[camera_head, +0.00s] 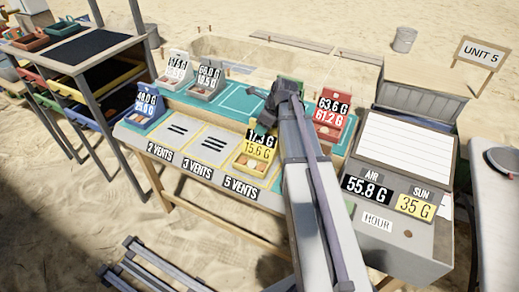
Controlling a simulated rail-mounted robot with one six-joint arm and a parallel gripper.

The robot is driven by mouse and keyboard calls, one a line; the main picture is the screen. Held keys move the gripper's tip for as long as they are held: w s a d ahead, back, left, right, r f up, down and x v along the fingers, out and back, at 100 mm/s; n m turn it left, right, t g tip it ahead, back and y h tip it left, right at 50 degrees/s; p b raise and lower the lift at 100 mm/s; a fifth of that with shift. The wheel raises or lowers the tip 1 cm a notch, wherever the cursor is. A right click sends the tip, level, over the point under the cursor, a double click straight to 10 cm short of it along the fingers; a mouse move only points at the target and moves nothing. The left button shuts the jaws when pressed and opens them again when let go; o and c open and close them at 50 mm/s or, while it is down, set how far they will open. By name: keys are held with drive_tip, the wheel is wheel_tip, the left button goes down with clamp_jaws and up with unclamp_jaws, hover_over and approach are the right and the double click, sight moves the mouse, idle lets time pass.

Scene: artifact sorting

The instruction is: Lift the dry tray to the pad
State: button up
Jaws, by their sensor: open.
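Several small trays with weight cards stand on the bench, and I cannot tell which is the dry one. They are a white tray (174,84), a grey tray (203,92), a blue tray (147,119), a yellow tray (257,158) and a red tray (328,133). The yellow tray reads 17.3 G over 15.6 G; the red reads 63.6 G over 61.2 G. A teal pad (237,101) with white outlines lies at the back middle. My gripper (277,92) is over the teal surface, left of the red tray, open and apparently empty; my arm partly hides it.
Two striped grey plates (211,145) lie between the blue and yellow trays, above vent labels. A grey console (401,190) reads AIR 55.8 G and SUN 35 G at the right. A rack (85,80) with coloured bins stands left. My arm crosses the bench front.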

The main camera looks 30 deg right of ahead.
drive_tip(key=shift+c, duration=0.4)
clamp_jaws()
